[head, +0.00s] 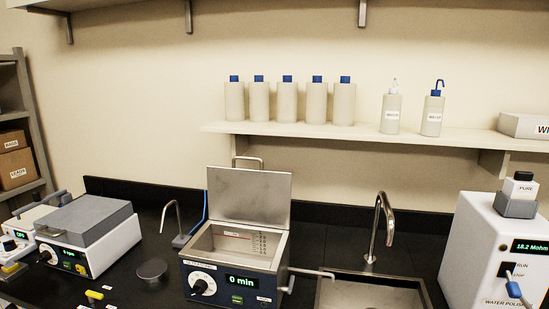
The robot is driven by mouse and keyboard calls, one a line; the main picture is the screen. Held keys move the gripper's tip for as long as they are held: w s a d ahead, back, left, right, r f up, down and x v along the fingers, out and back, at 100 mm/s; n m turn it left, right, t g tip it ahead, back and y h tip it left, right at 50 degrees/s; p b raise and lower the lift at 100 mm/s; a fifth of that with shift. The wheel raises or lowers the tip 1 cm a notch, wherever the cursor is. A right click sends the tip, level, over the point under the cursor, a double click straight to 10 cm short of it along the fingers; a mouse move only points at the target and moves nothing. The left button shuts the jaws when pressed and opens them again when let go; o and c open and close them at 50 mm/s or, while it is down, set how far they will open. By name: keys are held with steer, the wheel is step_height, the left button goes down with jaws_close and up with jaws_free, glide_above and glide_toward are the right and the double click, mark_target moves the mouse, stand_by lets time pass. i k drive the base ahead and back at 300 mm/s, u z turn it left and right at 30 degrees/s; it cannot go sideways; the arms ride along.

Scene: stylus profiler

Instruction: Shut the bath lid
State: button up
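The bath (235,282) is a dark blue box with a metal basin, a dial and a green display reading 0 min. It stands on the black bench in the lower middle of the head view. Its lid (249,195) is a flat metal plate standing upright, open, at the back of the basin. A bent metal handle (248,160) shows above the lid's top edge. The basin's inner wall with dark markings is visible. My gripper is not in view.
A sink (372,292) with a tall tap (377,225) is right of the bath, and a water polisher (497,250) stands far right. A grey-lidded device (85,222) and a dark round object (152,270) are left. A shelf (400,137) with several bottles hangs behind.

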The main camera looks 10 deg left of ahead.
mark_target(262, 197)
steer(key=z, duration=0.85)
steer(key=k, duration=0.95)
steer(key=u, duration=1.25)
steer(key=i, duration=0.95)
